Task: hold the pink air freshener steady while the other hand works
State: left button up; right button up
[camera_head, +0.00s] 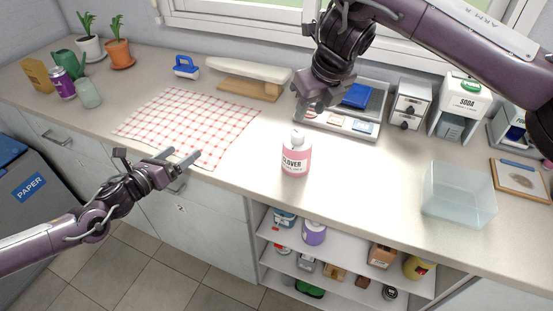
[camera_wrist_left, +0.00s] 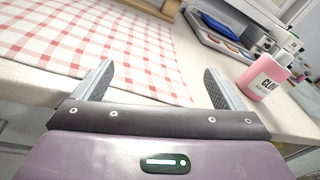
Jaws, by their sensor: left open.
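The pink air freshener (camera_head: 296,158) is a bottle with a white cap and a label reading CLOVER. It stands upright on the counter, right of the checked cloth. In the left wrist view the bottle (camera_wrist_left: 264,77) is at the right, outside the fingers. My left gripper (camera_head: 188,156) is open and empty at the counter's front edge, left of the bottle and apart from it; its fingers (camera_wrist_left: 158,88) are spread in the wrist view. My right gripper (camera_head: 304,104) hangs above and behind the bottle, near its cap. Whether its fingers are open or touch the cap is unclear.
A red-and-white checked cloth (camera_head: 192,125) lies left of the bottle. A grey tray (camera_head: 345,124) with a blue item stands behind it. A clear bin (camera_head: 458,192) is at the right. Open shelves (camera_head: 340,262) are below the counter.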

aim_at(285, 156)
pick_arm(q)
jog(key=d+m+g+h, duration=0.1)
jog(key=d+m+h, duration=0.1)
jog(key=d, duration=0.6)
jog(key=d+r+m+g+h, duration=0.1)
jog(key=d+m, duration=0.3)
jog(key=d, duration=0.5)
jog(key=d+m+g+h, duration=0.2)
jog(key=d+m+h, duration=0.1)
jog(key=d, duration=0.6)
jog(key=shift+s+r+h, duration=0.15)
jog(key=shift+s+h, duration=0.05)
jog(key=shift+h, duration=0.1)
jog(key=x, duration=0.7)
jog(key=shift+w+d, duration=0.2)
jog(key=shift+d, duration=0.15)
jog(key=c, duration=1.2)
